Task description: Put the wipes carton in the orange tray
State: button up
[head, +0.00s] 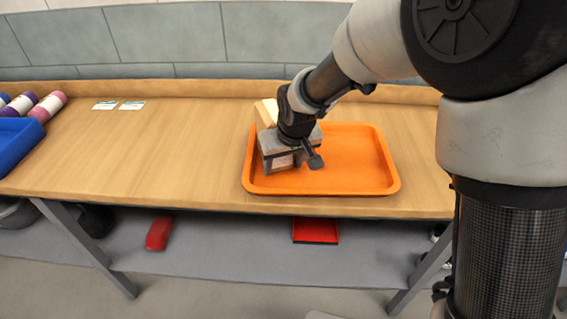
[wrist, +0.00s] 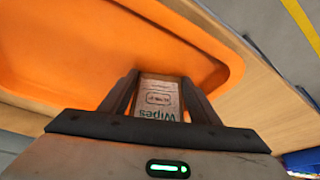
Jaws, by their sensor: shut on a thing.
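The wipes carton (wrist: 160,98) is pale with green "Wipes" lettering and sits between my two fingers in the wrist view. In the head view only a small part of the carton (head: 284,162) shows between the fingers. My gripper (head: 285,166) points down over the left part of the orange tray (head: 352,158) and is shut on the carton; its fingers also show in the wrist view (wrist: 160,88). The tray lies flat on the bench, and its orange floor shows beyond the fingers. I cannot tell whether the carton touches the tray floor.
A tan block-like thing (head: 266,112) shows behind my gripper, partly hidden, near the tray's back left corner. A blue tray (head: 18,146) and several rolls (head: 48,106) are at the far left. Two small cards (head: 119,105) lie at the back. The bench's left middle is clear.

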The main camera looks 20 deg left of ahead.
jog(key=shift+f, duration=0.15)
jog(key=o, duration=1.4)
jog(key=shift+o, duration=0.2)
